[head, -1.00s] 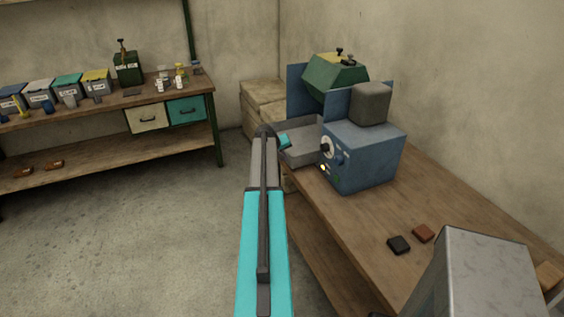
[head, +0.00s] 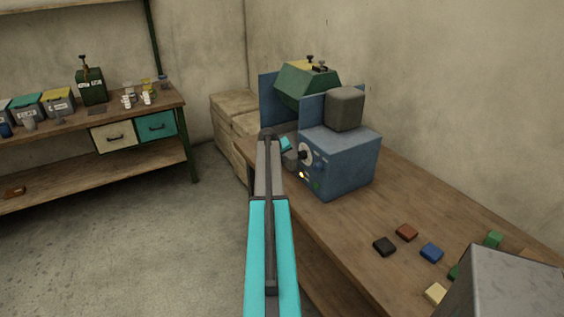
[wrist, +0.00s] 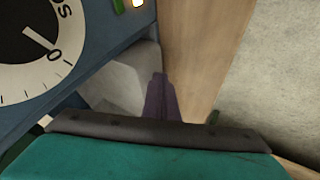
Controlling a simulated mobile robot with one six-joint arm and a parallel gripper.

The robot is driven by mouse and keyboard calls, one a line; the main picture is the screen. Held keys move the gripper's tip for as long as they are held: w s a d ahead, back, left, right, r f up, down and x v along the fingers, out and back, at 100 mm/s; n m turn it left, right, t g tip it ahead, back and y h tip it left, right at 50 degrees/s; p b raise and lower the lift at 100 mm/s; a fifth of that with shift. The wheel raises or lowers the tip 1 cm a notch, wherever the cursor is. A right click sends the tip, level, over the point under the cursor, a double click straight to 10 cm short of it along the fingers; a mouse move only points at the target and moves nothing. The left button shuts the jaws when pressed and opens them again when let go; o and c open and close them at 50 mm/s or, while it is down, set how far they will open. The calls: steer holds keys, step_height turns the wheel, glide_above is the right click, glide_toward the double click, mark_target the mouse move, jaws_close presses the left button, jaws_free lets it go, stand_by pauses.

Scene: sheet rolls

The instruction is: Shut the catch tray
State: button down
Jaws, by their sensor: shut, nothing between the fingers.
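The catch tray (head: 291,160) is a small grey piece showing at the left side of the blue roll machine (head: 345,165), partly hidden behind my arm. In the wrist view a pale grey tray surface (wrist: 128,82) lies beside the machine's blue panel with its white dial (wrist: 62,50). My gripper (wrist: 160,80) is shut and empty, its dark fingers together at the tray's right edge. I cannot tell whether they touch it. In the head view the teal end of my wrist shows near the tray, and the fingertips are hidden.
The machine stands on a wooden bench (head: 340,220) with a grey block (head: 345,108) on top. Several small coloured blocks lie on the bench nearer me, including a black one (head: 384,246). Open floor (head: 130,245) lies left of my arm.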

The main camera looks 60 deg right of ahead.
steer(key=shift+a, duration=0.1)
steer(key=shift+w, duration=0.1)
steer(key=shift+w+a, duration=0.35)
steer(key=shift+a, duration=0.3)
steer(key=shift+w+a+r+b, duration=0.1)
steer(key=shift+w+a+b, duration=0.2)
steer(key=shift+a, duration=0.35)
steer(key=shift+w+a+r+b, duration=0.1)
steer(key=shift+w+a+b, duration=0.1)
steer(key=shift+w+a, duration=0.3)
steer(key=b+v, duration=0.2)
steer(key=v, duration=0.7)
steer(key=shift+s+r, duration=0.25)
steer(key=shift+a, duration=0.1)
